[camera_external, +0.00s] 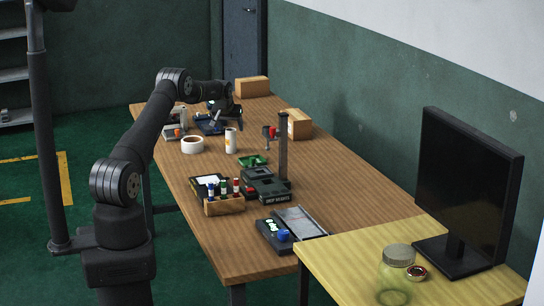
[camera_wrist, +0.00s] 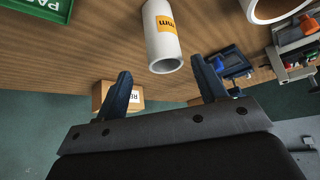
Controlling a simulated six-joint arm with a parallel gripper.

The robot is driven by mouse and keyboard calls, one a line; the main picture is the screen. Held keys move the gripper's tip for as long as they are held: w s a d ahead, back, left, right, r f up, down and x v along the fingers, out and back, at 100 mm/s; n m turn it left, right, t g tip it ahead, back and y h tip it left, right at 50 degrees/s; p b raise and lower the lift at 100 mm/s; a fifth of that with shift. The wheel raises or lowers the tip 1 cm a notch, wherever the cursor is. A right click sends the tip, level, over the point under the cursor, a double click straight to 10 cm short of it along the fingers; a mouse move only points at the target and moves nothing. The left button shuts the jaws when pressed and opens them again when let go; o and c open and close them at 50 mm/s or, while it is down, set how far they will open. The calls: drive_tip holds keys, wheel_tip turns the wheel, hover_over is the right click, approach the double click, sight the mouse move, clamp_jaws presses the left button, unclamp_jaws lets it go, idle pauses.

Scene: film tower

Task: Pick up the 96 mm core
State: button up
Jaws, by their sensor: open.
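The core is a white hollow cylinder with an orange label, standing on the wooden table; it is the core (camera_external: 231,144) in the external view. In the wrist view the core (camera_wrist: 158,45) shows with "mm" on its label; the number cannot be read. My gripper (camera_wrist: 160,65) is open and empty, its two dark fingers apart, with the core's near end in the gap just beyond the fingertips. In the external view my gripper (camera_external: 226,110) is dark and small, above and behind the core; its fingers are hard to make out there.
A wide white ring (camera_external: 192,145) stands left of the core. A green tray (camera_external: 252,161) lies in front, near a dark upright post (camera_external: 283,150). Cardboard boxes (camera_external: 299,125) (camera_external: 252,87) stand along the far side. A wooden rack (camera_external: 224,205) holds small bottles.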

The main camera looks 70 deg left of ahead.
sight(231, 132)
drive_tip(key=shift+s+x, duration=0.15)
drive_tip(key=shift+x, duration=1.1)
drive_tip(key=shift+s+x, duration=0.15)
drive_tip(key=shift+x, duration=1.05)
drive_tip(key=shift+a, duration=0.15)
drive_tip(key=c, duration=1.1)
